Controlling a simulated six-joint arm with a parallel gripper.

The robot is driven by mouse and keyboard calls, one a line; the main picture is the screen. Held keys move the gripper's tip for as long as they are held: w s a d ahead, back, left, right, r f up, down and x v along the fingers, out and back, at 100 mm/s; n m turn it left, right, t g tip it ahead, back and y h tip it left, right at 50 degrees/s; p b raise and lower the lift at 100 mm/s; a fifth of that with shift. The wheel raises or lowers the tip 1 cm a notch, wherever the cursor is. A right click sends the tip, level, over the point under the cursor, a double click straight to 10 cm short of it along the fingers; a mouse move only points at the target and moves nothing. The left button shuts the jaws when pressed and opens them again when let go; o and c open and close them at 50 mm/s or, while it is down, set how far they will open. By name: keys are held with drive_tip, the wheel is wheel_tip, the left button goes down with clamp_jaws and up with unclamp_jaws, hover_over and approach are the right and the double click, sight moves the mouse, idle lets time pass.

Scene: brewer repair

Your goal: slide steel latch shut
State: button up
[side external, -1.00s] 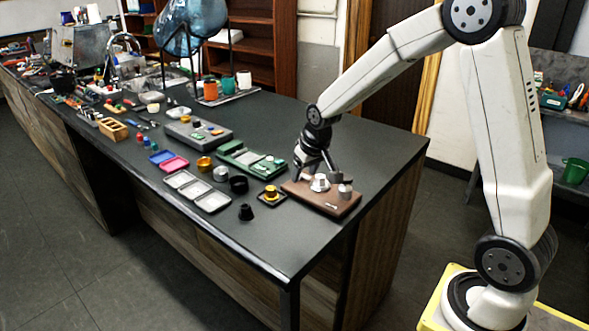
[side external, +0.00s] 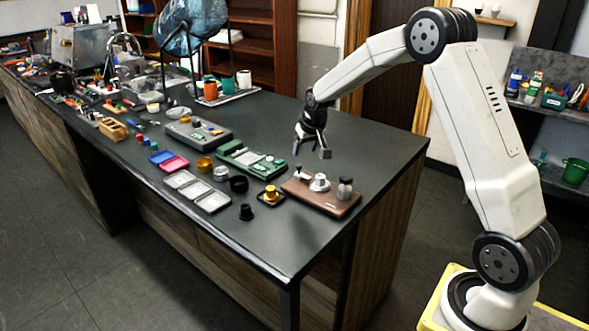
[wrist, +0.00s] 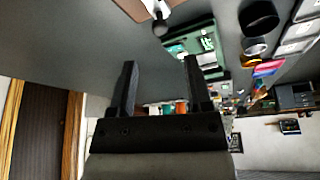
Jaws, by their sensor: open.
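A brown board (side external: 322,199) lies flat near the bench's right corner. It carries a round silver fitting (side external: 320,183) in the middle, a small metal piece (side external: 300,172) at its left end and a grey knob (side external: 345,188) at its right end. I cannot tell for sure which metal part is the steel latch, or its position. My gripper (side external: 311,150) is open and empty, above and behind the board, apart from it. In the wrist view my gripper (wrist: 160,64) has its fingers spread, and part of the brown board (wrist: 132,7) shows at the top edge.
A green case (side external: 250,159) lies left of the board, also in the wrist view (wrist: 198,43). A yellow-topped piece (side external: 271,194) and a black knob (side external: 246,212) are near the board. Bare bench top (side external: 375,150) lies behind and right.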

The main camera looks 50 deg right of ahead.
sight(299, 165)
drive_tip(key=shift+x, duration=3.45)
clamp_jaws()
